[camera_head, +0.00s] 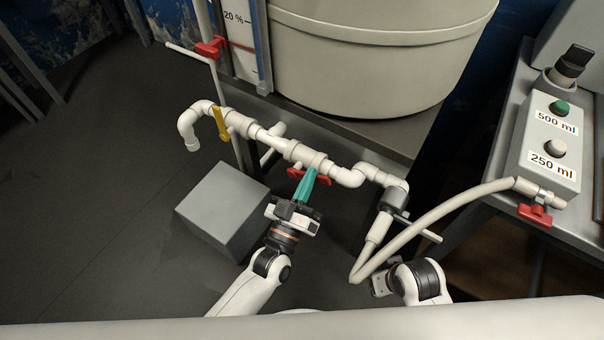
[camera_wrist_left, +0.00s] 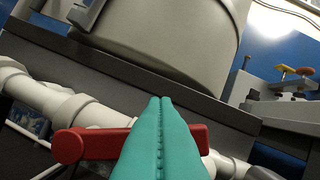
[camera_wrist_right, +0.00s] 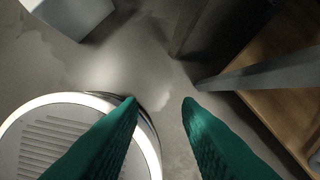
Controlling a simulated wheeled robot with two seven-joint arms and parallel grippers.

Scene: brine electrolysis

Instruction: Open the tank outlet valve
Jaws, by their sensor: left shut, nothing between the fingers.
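A red valve handle (camera_head: 322,179) sits on the white pipe run in front of the big tank (camera_head: 370,70). In the left wrist view the red handle (camera_wrist_left: 75,147) lies roughly crosswise, showing on both sides of the green fingers. My left gripper (camera_head: 309,171) is shut and empty, its fingertips in front of the handle and covering its middle. I cannot tell whether they touch it. My right gripper (camera_wrist_right: 160,102) is open and empty, pointing at the floor; in the head view it is mostly hidden low beside the hose.
A yellow handle (camera_head: 219,123) is on the pipe to the left, and another red handle (camera_head: 211,48) is by the level gauge. A grey box (camera_head: 222,210) stands left of my left gripper. A hose (camera_head: 418,225) runs to a button box (camera_head: 545,145) on the right table.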

